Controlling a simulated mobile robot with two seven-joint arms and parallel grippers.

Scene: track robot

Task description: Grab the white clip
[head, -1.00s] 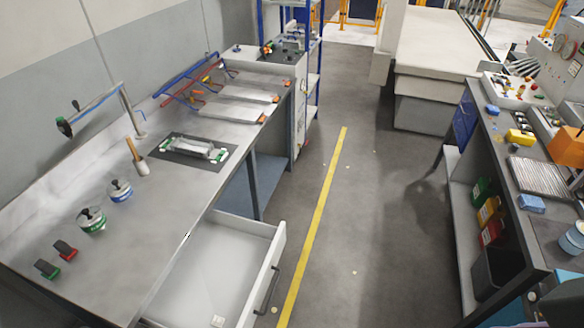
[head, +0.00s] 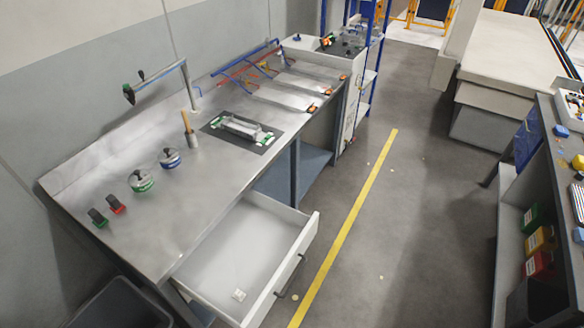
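A small whitish piece (head: 239,294) lies on the floor of the open white drawer (head: 302,243), near its front right corner. It is too small to tell surely whether it is the white clip. On the workbench (head: 215,172), a metal fixture with white and green ends (head: 243,128) lies on a dark mat (head: 272,144). Neither of my grippers shows in the head view.
Green (head: 98,217) and red (head: 115,204) small blocks, two round tape-like items (head: 141,181) (head: 170,158) and a brush-like tool (head: 190,130) stand on the bench. A dark bin (head: 120,305) is at lower left.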

